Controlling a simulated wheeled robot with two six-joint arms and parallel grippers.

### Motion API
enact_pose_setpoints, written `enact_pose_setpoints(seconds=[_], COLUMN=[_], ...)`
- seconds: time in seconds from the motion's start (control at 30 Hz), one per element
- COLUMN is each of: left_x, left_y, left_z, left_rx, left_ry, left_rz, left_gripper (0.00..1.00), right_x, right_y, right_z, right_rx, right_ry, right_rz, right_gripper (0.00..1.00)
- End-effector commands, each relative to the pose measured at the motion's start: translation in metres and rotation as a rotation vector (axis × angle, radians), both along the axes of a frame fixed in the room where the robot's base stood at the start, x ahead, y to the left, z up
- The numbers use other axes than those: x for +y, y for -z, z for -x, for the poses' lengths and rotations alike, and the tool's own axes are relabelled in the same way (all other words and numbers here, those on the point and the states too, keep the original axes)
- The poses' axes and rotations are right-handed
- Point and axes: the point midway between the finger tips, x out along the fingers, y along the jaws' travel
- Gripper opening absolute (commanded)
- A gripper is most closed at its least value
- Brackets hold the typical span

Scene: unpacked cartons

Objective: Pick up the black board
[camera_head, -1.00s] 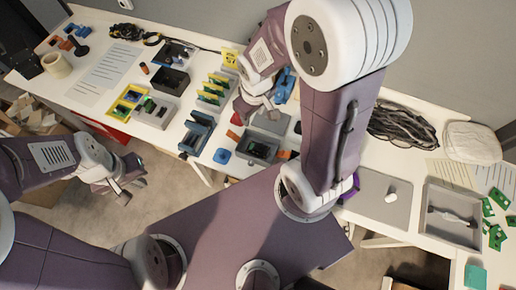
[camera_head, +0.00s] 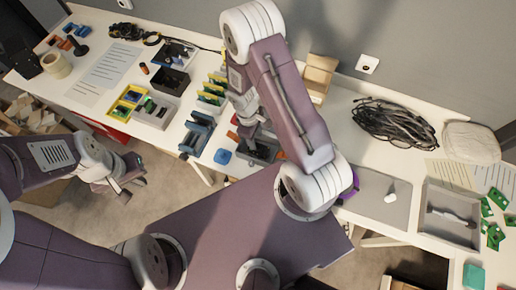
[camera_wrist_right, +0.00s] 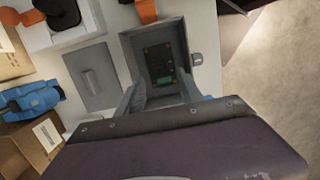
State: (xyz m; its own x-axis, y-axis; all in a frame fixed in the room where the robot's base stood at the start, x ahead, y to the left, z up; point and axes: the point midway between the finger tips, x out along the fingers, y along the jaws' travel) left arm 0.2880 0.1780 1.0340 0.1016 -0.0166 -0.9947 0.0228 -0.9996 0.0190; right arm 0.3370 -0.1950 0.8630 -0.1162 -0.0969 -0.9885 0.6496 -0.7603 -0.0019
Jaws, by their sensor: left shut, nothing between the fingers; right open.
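The black board (camera_wrist_right: 160,63), with small gold parts and a green block, lies inside a grey open box (camera_wrist_right: 182,42) in the right wrist view. In the head view the box (camera_head: 270,151) is partly hidden by my right gripper (camera_head: 248,130), and the board cannot be made out. My right gripper (camera_wrist_right: 160,98) is open and empty, pointing down over the box with its fingers at the near end of the board. My left gripper (camera_head: 130,184) is shut and empty, off the table's front edge at the left.
A flat grey lid with a cylinder (camera_wrist_right: 92,78) and a blue object (camera_wrist_right: 30,100) lie beside the box. Blue slotted holders (camera_head: 197,133) and a rack of green boards (camera_head: 212,92) stand to its left. Black cables (camera_head: 395,122) lie at the right.

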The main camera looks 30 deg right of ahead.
Motion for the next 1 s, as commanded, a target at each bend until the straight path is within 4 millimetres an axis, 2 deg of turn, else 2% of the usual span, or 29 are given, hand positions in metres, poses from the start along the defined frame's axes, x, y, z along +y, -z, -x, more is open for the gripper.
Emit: enact_pose_setpoints(seconds=[0.23, 0.3, 0.57, 0.7, 0.73, 1.0], left_x=[0.000, 0.000, 0.000, 0.000, 0.000, 0.000], left_y=[0.014, 0.016, 0.015, 0.015, 0.015, 0.015], left_z=[0.000, 0.000, 0.000, 0.000, 0.000, 0.000], left_rx=[0.000, 0.000, 0.000, 0.000, 0.000, 0.000], left_ry=[0.000, 0.000, 0.000, 0.000, 0.000, 0.000], left_rz=[0.000, 0.000, 0.000, 0.000, 0.000, 0.000], left_gripper=[0.00, 0.00, 0.00, 0.00, 0.00, 0.00], right_x=[-0.004, -0.005, -0.005, -0.005, -0.005, -0.005], right_y=[0.043, 0.049, 0.050, 0.050, 0.050, 0.050], right_z=[0.007, 0.007, 0.007, 0.007, 0.007, 0.007], right_rx=[0.002, 0.000, -0.001, -0.001, -0.001, -0.001], right_ry=[-0.001, -0.001, 0.000, 0.000, 0.000, 0.000], right_rz=[0.000, 0.000, -0.001, -0.001, -0.001, -0.001], right_gripper=[0.44, 0.44, 0.44, 0.05, 0.00, 0.00])
